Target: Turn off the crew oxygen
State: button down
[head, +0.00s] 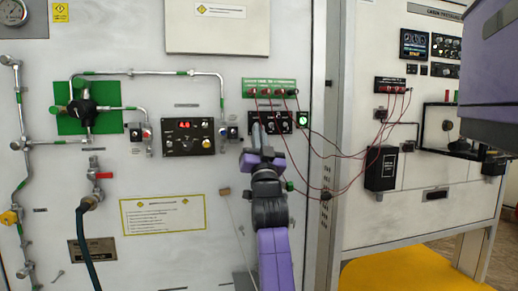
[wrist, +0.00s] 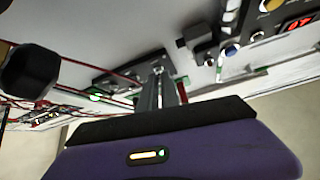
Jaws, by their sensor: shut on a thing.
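A small black control panel (head: 284,122) is on the white wall, under a green strip with red plugs. A lit green lamp (head: 302,120) is at its right end, and the lamp also shows in the wrist view (wrist: 95,98). My gripper (head: 259,132) reaches up to the left part of this panel. In the wrist view my gripper (wrist: 157,78) has its fingers close together at the black panel (wrist: 128,73), shut on a small control there. The fingers hide the control, and its position and label cannot be read.
A black box with a red display (head: 188,137) and blue-topped fittings (head: 228,131) are left of my gripper. The green plug strip (head: 269,88) is just above. Red wires (head: 335,155) hang to the right toward a second cabinet. A yellow surface (head: 400,272) is low right.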

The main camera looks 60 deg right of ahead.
jog(key=shift+f+h+b, duration=0.2)
jog(key=shift+h+b, duration=0.1)
jog(key=shift+b, duration=0.4)
jog(key=c, duration=1.6)
grip_release()
jog(key=v, duration=0.7)
jog(key=shift+a+f+b, duration=0.1)
jog(key=shift+f+b, duration=0.25)
